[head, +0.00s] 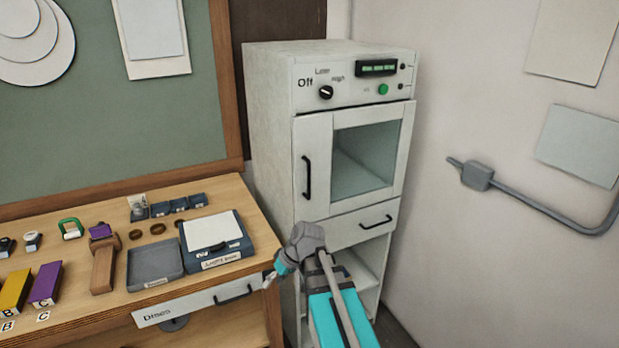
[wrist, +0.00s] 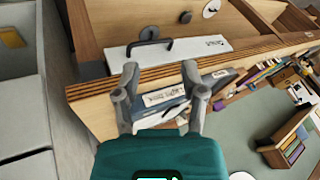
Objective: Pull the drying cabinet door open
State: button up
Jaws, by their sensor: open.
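The drying cabinet (head: 270,130) is a tall white unit at the centre right in the head view. Its door (head: 314,135) is closed, with a glass window (head: 366,158) and a black vertical handle (head: 307,177) on its left side. My gripper (head: 267,283) is below and left of the handle, apart from it, in front of the bench's right corner. In the wrist view my gripper (wrist: 160,80) shows two spread fingers with nothing held between them; the bench edge lies beyond. The door handle cannot be made out in the wrist view.
A wooden bench (head: 110,299) stands left of the cabinet, holding a grey tray (head: 155,264), a labelled box (head: 216,240) and small parts. Its drawer handle (head: 233,293) is close to my gripper. A grey wall rail (head: 540,207) is at right.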

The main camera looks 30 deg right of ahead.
jog(key=w+d+r+n+t+y, duration=0.1)
jog(key=d+r+t, duration=0.3)
jog(key=d, duration=0.5)
jog(key=w+d+r+n+t+y+p, duration=0.1)
jog(key=w+d+r+t, duration=0.3)
jog(key=d+r, duration=0.4)
jog(key=w+d+r+n+t+y+p, duration=0.1)
jog(key=w+d+r+t+y, duration=0.1)
jog(key=d+r, duration=0.4)
jog(key=w+d+t, duration=0.1)
jog(key=d+t, duration=0.1)
jog(key=d, duration=0.3)
jog(key=shift+r+n+t+y, duration=0.15)
jog(key=shift+n+t+y, duration=0.15)
jog(key=shift+w+a, duration=0.1)
jog(key=shift+w, duration=0.1)
send_over(309, 195)
jog(key=shift+w, duration=0.35)
grip_shut()
